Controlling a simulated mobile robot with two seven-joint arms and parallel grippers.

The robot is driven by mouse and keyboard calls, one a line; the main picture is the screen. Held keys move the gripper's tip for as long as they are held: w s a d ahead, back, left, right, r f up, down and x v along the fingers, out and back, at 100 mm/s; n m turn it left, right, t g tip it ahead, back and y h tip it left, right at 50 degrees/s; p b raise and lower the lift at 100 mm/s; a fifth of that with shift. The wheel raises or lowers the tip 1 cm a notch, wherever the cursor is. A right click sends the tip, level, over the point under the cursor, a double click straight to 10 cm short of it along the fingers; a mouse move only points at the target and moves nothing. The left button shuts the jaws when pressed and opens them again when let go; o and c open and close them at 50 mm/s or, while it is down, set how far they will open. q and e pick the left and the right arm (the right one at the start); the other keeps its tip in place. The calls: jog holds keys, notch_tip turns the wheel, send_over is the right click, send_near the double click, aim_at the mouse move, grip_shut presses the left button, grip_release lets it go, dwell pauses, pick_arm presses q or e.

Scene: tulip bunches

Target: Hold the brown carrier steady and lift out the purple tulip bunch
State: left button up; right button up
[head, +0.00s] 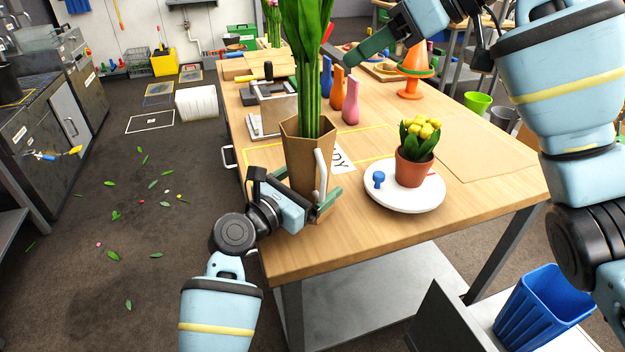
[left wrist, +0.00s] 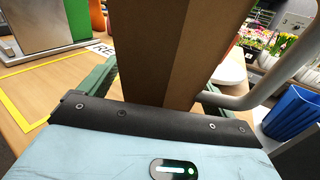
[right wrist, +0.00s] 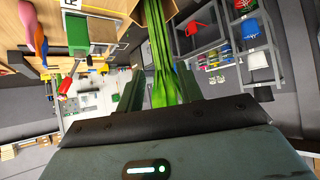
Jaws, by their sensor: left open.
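The tall brown carrier (head: 297,165) stands upright near the table's front left edge, a pale handle on its right side. Green stems of the tulip bunch (head: 312,75) rise from it; the blossoms are cut off above, so no purple shows. My left gripper (head: 306,192) is open low at the carrier, whose wall (left wrist: 170,50) stands between its fingers in the left wrist view. My right gripper (head: 350,54) is just right of the stems. In the right wrist view its fingers are apart, with the stems (right wrist: 162,60) between or just beyond them.
A white plate (head: 405,200) with a potted yellow plant (head: 416,155) and a blue peg (head: 378,180) stands right of the carrier. Colored vases (head: 351,102) and an orange cone (head: 412,70) are behind. A blue bin (head: 540,305) is lower right. The table's right front is bare.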

pick_arm(q)
jog(key=shift+w+d, duration=0.3)
jog(key=c, duration=1.1)
dwell(0.3)
